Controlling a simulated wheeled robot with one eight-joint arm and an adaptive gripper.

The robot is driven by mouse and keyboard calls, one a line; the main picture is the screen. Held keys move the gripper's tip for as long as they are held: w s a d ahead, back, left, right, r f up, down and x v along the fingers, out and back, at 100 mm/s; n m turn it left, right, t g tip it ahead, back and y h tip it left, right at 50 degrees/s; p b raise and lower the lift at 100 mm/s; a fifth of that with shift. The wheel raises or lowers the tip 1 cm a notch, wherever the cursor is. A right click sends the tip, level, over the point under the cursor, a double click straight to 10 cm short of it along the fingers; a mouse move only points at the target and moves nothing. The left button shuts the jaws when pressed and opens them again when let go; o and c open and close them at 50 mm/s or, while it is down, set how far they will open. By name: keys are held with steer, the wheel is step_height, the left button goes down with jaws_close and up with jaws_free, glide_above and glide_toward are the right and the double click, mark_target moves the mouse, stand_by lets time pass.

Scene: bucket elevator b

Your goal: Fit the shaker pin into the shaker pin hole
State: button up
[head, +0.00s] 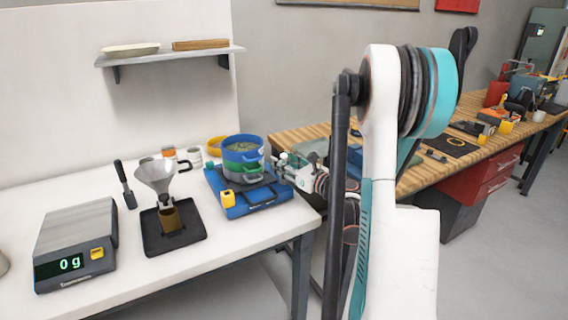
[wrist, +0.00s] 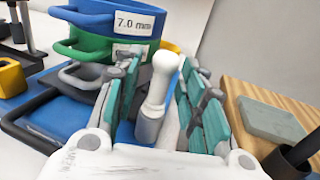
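In the wrist view a white, round-headed pin (wrist: 157,85) with a grey lower part stands slightly tilted between the fingers of my gripper (wrist: 158,85). The teal finger pads are apart, with a gap left of the pin; the right finger is close to it, and contact is unclear. In the head view my gripper (head: 292,168) is at the right end of the blue shaker base (head: 262,207). Stacked blue and green sieves (head: 242,158) sit on the shaker; they also show in the wrist view (wrist: 90,45). I cannot make out the pin hole or the pin's lower end.
A yellow knob (head: 228,198) is on the shaker's front. A wooden workbench (head: 440,175) stands behind my arm at right.

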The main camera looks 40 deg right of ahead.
steer(key=s, duration=1.2)
steer(key=shift+d, duration=0.15)
stand_by(0.3)
